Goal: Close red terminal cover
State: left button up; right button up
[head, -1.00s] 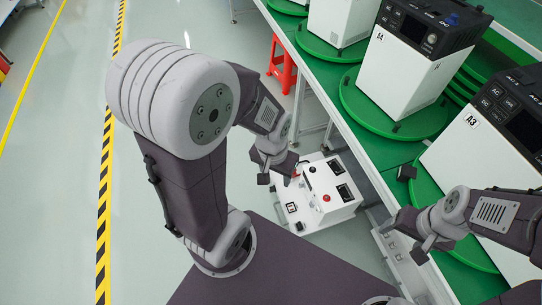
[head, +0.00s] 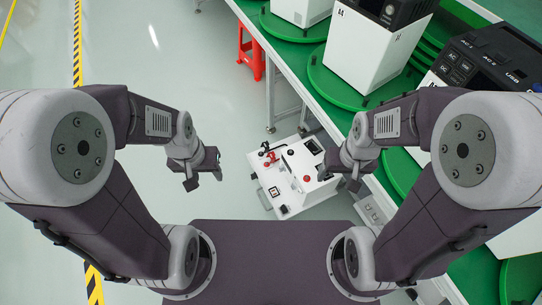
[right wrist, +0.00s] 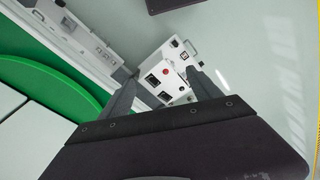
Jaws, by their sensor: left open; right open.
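A white box (head: 294,188) stands on the floor side of the green line in the head view. A small red terminal part (head: 271,157) sits at its far left edge, beside a black one (head: 264,147). They are too small to tell whether the red cover is raised. My left gripper (head: 204,180) is open and empty, to the left of the box and apart from it. My right gripper (head: 340,179) is open and empty, just right of the box. In the right wrist view the box (right wrist: 181,56) lies beyond the open fingers (right wrist: 161,76); the red terminal cannot be made out there.
A green conveyor table (head: 280,50) with turntables and white units (head: 365,55) runs along the right. A red stool (head: 250,52) stands behind. The floor at left is clear.

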aim_at(272, 155)
jog(key=i+j, duration=0.1)
jog(key=j, duration=0.4)
jog(key=i+j, duration=0.15)
jog(key=j, duration=0.3)
jog(key=i+j, duration=0.35)
jog(key=i, duration=0.15)
jog(key=i+j, duration=0.35)
jog(key=i, duration=0.15)
